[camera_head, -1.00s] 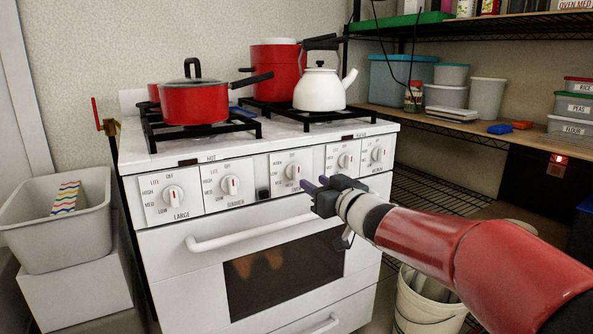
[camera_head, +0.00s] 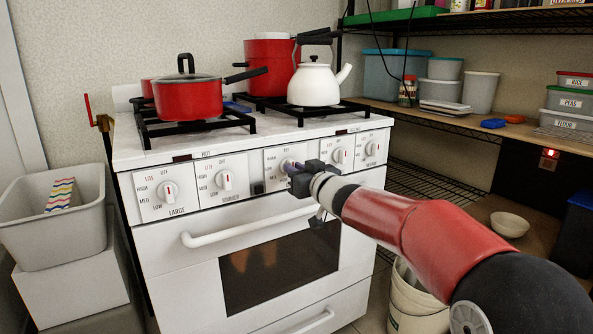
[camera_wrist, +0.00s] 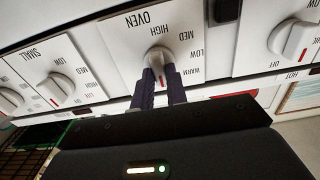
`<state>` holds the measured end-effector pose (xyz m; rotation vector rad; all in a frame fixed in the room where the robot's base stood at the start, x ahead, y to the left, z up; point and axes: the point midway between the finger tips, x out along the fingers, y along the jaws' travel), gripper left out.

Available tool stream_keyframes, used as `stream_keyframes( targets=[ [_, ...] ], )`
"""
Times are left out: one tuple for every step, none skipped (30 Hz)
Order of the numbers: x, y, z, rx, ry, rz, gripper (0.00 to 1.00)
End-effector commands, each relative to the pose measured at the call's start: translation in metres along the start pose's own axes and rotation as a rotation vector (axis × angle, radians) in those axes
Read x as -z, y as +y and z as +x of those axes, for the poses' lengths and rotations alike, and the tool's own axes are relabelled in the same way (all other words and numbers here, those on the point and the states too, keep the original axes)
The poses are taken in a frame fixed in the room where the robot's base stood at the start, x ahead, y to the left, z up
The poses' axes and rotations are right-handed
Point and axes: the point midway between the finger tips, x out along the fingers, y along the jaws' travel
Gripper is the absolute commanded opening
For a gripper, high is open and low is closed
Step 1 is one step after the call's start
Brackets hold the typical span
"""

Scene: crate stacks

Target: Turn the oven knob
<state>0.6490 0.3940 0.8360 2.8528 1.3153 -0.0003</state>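The white stove (camera_head: 252,205) has a row of white knobs along its front panel. The oven knob (camera_wrist: 158,58) is on the panel marked OVEN in the wrist view; in the head view this middle knob (camera_head: 285,164) is partly behind my fingers. My gripper (camera_wrist: 160,74) is at this knob, with its two dark fingers close together, one on each side of it. They appear shut on it, though the fingertips hide part of the contact.
Other knobs flank it, such as the small-burner knob (camera_wrist: 57,86) and another (camera_wrist: 292,38). The oven handle (camera_head: 250,225) juts out below. Red pots (camera_head: 188,98) and a white kettle (camera_head: 315,84) stand on top. A white bucket (camera_head: 415,300) stands below my arm.

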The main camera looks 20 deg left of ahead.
Motion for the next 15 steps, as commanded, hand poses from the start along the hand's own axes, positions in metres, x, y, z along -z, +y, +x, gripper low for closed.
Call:
stream_keyframes(
  targets=[
    [0.0000, 0.0000, -0.0001, 0.000, 0.000, 0.000, 0.08],
    [0.0001, 0.0000, -0.0001, 0.000, 0.000, 0.000, 0.04],
    [0.0000, 0.0000, -0.0001, 0.000, 0.000, 0.000, 0.00],
    [0.0000, 0.0000, -0.0001, 0.000, 0.000, 0.000, 0.00],
    [0.0001, 0.0000, -0.0001, 0.000, 0.000, 0.000, 0.00],
    [0.0000, 0.0000, -0.0002, 0.000, 0.000, 0.000, 0.00],
    [0.0000, 0.0000, -0.0002, 0.000, 0.000, -0.001, 0.00],
    [0.0000, 0.0000, -0.0002, 0.000, 0.000, -0.002, 0.00],
    [-0.0001, 0.0000, -0.0002, 0.000, 0.000, -0.005, 0.00],
    [-0.0001, -0.0001, -0.0002, 0.000, 0.000, -0.009, 0.00],
    [-0.0001, 0.0000, -0.0002, 0.000, 0.000, -0.014, 0.00],
    [-0.0002, -0.0001, -0.0002, 0.000, 0.000, -0.023, 0.00],
    [-0.0002, -0.0001, -0.0002, 0.000, 0.000, -0.031, 0.00],
    [-0.0003, -0.0002, -0.0002, 0.000, 0.000, -0.040, 0.00],
    [-0.0004, -0.0002, -0.0002, 0.000, 0.000, -0.056, 0.00]
  ],
)
